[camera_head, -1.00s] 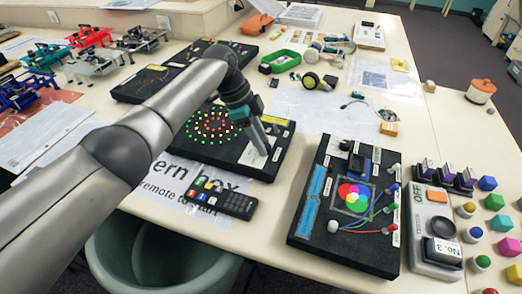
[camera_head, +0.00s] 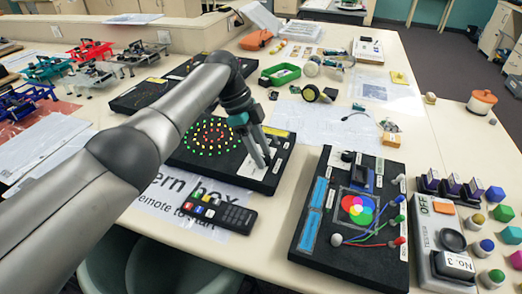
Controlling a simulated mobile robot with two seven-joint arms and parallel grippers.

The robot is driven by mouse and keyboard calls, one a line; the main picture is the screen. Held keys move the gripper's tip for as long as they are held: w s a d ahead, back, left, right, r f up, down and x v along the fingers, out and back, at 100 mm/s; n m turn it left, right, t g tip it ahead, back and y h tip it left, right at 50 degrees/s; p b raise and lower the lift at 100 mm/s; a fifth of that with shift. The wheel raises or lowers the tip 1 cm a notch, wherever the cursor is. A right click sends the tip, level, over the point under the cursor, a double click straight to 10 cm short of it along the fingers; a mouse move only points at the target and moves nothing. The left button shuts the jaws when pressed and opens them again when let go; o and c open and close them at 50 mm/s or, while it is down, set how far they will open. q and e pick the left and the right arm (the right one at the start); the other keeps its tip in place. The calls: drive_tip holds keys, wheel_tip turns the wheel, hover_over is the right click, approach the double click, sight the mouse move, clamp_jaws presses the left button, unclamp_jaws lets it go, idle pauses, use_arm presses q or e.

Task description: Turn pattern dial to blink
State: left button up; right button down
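The black pattern box (camera_head: 181,155) lies on the table with a ring-shaped pattern of lit green, yellow and red dots. A pale panel is at its right end. My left gripper (camera_head: 264,164) points down at this panel, its two fingers close together. The fingers cover much of the panel, so I cannot make out the pattern dial, its setting, or whether the fingers touch it. The gap between the fingers is too small to judge. My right gripper is not in view.
A black remote (camera_head: 222,213) lies in front of the pattern box on a printed sheet. A black board with coloured circles (camera_head: 312,243) is to the right, beside a grey tester (camera_head: 424,262) and several coloured blocks. A green tray (camera_head: 281,74) stands behind.

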use_arm(q)
drive_tip(key=shift+o, duration=1.3)
drive_tip(key=p+v, duration=0.2)
drive_tip(key=v, duration=1.3)
drive_tip(key=shift+a, duration=0.1)
